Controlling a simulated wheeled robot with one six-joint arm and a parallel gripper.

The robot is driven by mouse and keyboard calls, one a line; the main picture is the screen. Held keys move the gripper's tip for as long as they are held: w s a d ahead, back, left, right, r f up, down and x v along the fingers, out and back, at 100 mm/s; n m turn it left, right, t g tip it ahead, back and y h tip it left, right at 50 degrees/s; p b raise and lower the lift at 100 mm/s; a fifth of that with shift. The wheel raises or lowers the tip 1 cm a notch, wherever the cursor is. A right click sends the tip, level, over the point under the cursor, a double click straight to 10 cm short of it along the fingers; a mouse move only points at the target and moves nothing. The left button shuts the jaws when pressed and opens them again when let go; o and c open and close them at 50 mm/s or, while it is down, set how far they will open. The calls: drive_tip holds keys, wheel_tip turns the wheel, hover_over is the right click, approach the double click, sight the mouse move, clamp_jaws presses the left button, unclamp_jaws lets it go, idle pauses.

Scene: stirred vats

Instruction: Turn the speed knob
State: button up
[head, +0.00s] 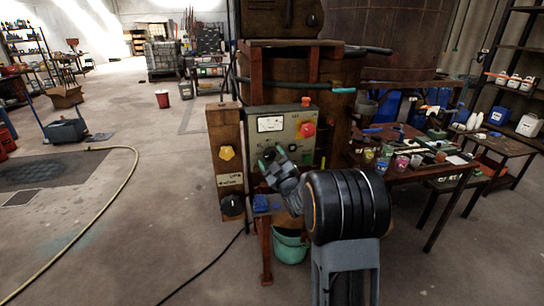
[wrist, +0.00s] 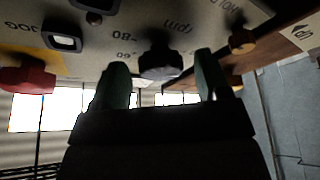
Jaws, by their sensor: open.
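The speed knob (wrist: 160,60) is dark and sits on the pale control panel (wrist: 125,18), beside the "rpm" lettering and the 60 and 80 marks. My gripper (wrist: 160,72) is open, with one greenish finger on each side of the knob in the wrist view. I cannot tell whether either finger touches it. In the head view, my gripper (head: 271,157) is at the lower left of the grey-green panel (head: 285,112), and the knob is not clearly visible behind it.
A red button (head: 308,130) and a meter (head: 270,124) are on the panel. A wooden post with a yellow knob (head: 226,153) and a black dial (head: 232,205) stands left of it. A cluttered table (head: 395,176) is at the right. The floor at left has a hose (head: 120,190).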

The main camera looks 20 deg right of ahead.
drive_tip(key=shift+w, duration=0.25)
drive_tip(key=c, duration=0.9)
drive_tip(key=shift+c, duration=0.2)
